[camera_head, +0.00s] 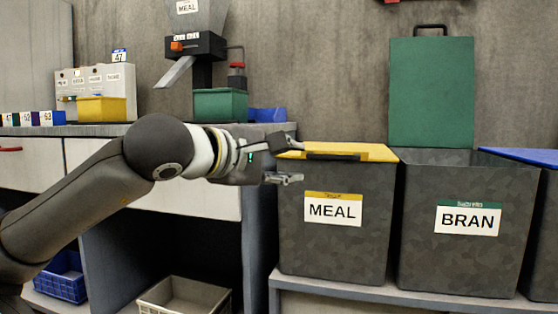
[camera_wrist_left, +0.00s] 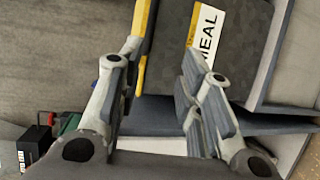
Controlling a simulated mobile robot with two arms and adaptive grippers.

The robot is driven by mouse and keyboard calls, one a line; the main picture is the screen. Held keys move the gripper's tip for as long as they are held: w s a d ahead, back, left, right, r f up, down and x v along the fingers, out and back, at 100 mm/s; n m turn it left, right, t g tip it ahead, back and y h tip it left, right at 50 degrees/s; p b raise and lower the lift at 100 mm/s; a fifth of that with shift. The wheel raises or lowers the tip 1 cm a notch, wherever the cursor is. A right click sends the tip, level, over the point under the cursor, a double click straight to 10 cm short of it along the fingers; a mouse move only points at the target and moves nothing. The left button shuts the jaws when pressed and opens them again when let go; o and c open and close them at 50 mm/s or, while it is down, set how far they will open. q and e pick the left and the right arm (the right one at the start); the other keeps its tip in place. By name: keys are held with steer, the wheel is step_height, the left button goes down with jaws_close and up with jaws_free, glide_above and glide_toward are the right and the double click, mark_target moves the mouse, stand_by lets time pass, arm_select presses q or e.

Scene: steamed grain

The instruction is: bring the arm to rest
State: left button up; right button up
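My left arm comes in from the left of the head view. Its gripper (camera_head: 292,162) is at the left side of the MEAL bin, in front of the counter. The fingers are spread apart with nothing between them, and they also show open in the left wrist view (camera_wrist_left: 160,90). The MEAL bin (camera_head: 332,245) is dark grey with a yellow lid (camera_head: 365,152) lying on top. The upper finger overlaps the lid's left edge in the picture; I cannot tell whether they touch. My right gripper is not in view.
The BRAN bin (camera_head: 455,260) stands to the right, with a green panel (camera_head: 430,92) upright behind it. A blue lid (camera_head: 530,155) is at the far right. A counter (camera_head: 80,130) at left holds a yellow box (camera_head: 101,109) and a green container (camera_head: 220,104) under the MEAL dispenser (camera_head: 195,45).

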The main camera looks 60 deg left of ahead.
arm_select(q)
steer(key=shift+s+d+r, duration=0.1)
steer(key=shift+s+d, duration=0.1)
steer(key=shift+s, duration=0.4)
